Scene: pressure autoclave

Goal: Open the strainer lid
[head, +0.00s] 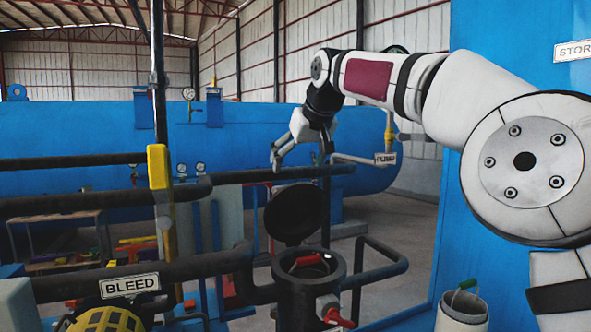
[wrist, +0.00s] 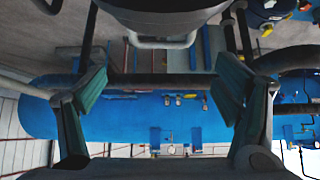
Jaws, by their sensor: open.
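The strainer (head: 297,300) is a black upright cylinder at the lower middle of the head view, with its mouth uncovered. A red handle (head: 308,260) shows inside the mouth. The strainer lid (head: 295,212) is a dark round disc standing raised and tilted behind the mouth. My gripper (head: 277,160) is above and slightly left of the lid, apart from it. In the wrist view my gripper (wrist: 160,88) has its two green-padded fingers spread wide with nothing between them. A dark rounded body with a grey bar handle (wrist: 160,42), probably the lid, shows at the top edge there.
Black pipes (head: 240,177) run across behind the lid and on both sides of the strainer. A valve with a red lever (head: 338,318) is on the strainer's lower front. A white bucket (head: 461,312) with a green handle stands at right. A BLEED sign (head: 130,284) is at lower left.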

